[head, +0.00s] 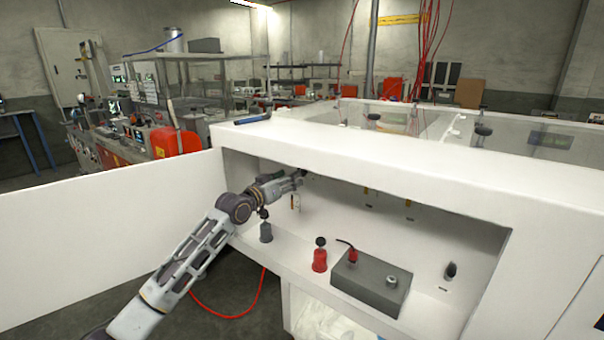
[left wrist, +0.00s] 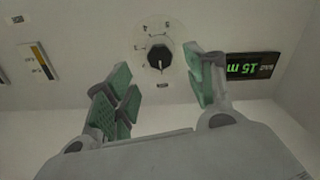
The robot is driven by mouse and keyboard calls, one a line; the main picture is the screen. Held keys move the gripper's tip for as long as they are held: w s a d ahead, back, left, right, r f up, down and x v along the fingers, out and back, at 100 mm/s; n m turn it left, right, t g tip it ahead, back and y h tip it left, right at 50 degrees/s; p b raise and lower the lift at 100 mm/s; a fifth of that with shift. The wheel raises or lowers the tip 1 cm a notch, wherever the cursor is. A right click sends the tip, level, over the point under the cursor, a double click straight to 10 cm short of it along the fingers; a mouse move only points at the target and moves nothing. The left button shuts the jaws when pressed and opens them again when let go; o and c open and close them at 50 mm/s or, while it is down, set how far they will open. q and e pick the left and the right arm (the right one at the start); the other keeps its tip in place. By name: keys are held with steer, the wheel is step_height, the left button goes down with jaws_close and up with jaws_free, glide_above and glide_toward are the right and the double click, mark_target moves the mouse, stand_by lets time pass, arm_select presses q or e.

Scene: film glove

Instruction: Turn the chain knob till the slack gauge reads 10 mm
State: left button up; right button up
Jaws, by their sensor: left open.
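A black round knob (left wrist: 158,57) with a pale numbered dial around it is on the white panel in the left wrist view, seen upside down. In the head view my left gripper (head: 298,180) reaches into the white cabinet and hides the knob. My right gripper is not in view.
A narrow orange-and-black gauge strip (left wrist: 40,60) is on the panel. On the cabinet's shelf stand a grey bottle (head: 265,232), a red bottle (head: 320,259) and a grey box (head: 360,285) with a red plug. An open white door (head: 110,215) is at left.

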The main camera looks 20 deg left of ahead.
mark_target(302, 171)
arm_select(q)
steer(key=b+x, duration=0.1)
steer(key=x, duration=0.6)
steer(key=shift+w+d, duration=0.1)
steer(key=shift+w, duration=0.1)
steer(key=shift+w+d+f, duration=0.1)
steer(key=shift+w, duration=0.15)
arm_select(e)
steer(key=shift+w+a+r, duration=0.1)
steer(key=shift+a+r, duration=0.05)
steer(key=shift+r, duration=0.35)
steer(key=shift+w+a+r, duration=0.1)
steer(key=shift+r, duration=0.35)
arm_select(q)
steer(key=shift+c, duration=0.2)
steer(key=c, duration=1)
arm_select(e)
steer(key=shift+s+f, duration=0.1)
